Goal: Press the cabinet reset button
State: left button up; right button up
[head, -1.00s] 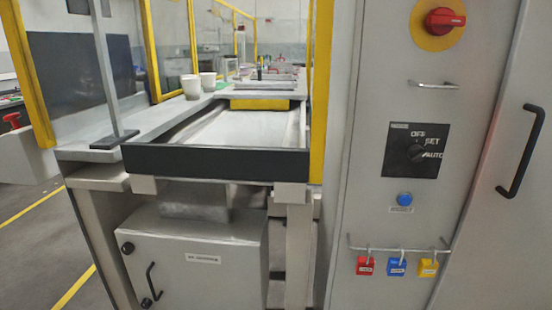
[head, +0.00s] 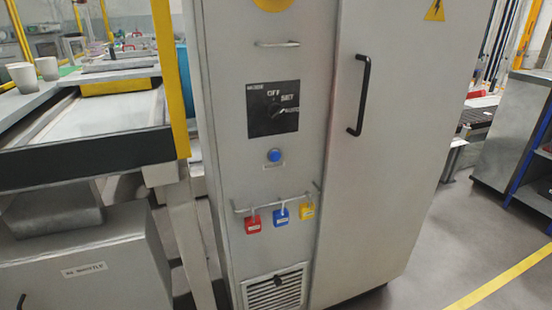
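The cabinet (head: 230,180) is tall and grey and stands in the middle of the head view. Its reset button (head: 274,155) is a round blue button on the front panel, with a small label under it that is too small to read. It sits below a black selector switch plate (head: 273,110) marked OFF and SET. Neither of my grippers shows in the head view, and nothing covers the button.
Red (head: 252,223), blue (head: 281,214) and yellow (head: 308,209) padlocks hang from a rail below the button. A door with a black handle (head: 361,95) is to the right. A conveyor table (head: 85,150) stands left. Open floor (head: 440,260) lies at right.

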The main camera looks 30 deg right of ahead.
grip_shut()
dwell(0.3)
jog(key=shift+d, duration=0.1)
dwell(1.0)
